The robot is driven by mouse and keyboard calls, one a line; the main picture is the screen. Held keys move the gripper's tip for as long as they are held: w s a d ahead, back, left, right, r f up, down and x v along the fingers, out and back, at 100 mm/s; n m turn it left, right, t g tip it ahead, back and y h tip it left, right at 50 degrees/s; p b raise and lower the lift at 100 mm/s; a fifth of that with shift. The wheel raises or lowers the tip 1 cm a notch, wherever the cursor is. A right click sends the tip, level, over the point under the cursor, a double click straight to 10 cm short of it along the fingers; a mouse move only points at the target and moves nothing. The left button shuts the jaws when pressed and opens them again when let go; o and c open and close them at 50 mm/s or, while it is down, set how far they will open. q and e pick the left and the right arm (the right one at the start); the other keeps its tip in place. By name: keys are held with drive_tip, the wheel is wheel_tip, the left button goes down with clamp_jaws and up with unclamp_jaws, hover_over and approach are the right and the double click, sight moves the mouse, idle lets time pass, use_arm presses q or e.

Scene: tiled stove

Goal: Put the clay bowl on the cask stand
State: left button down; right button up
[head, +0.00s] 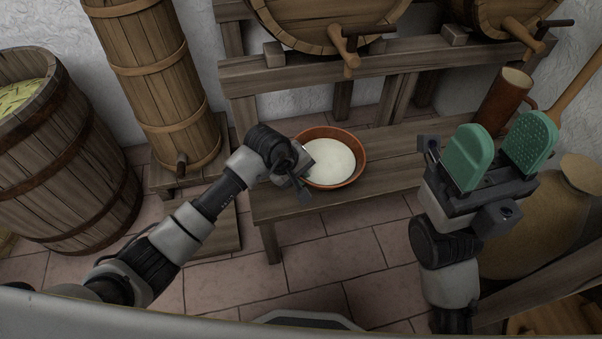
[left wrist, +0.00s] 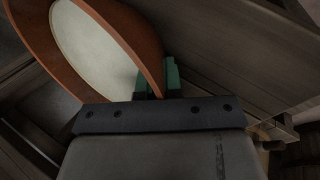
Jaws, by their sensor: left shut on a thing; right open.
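The clay bowl (head: 358,162) is reddish-brown with white contents and appears level in the head view. My left gripper (head: 300,163) is shut on its left rim. In the left wrist view the bowl (left wrist: 150,40) has its rim between the green fingers (left wrist: 158,78). The bowl is over the low wooden bench (head: 400,160); I cannot tell whether it touches the top. The wooden cask stand (head: 290,75) is behind, with casks lying on it. My right gripper (head: 500,150) is open and empty, at the right, in front of the bench's right end.
A brown mug (head: 503,100) stands at the bench's right end. Casks with wooden taps (head: 345,45) lie above. A tall wooden churn (head: 160,85) and a large barrel (head: 75,160) stand left. A tan jar (head: 545,215) is at right. The bench is bare beside the bowl.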

use_arm(q)
drive_tip(key=c, duration=1.6)
unclamp_jaws()
drive_tip(key=shift+f, duration=0.1)
drive_tip(key=o, duration=0.3)
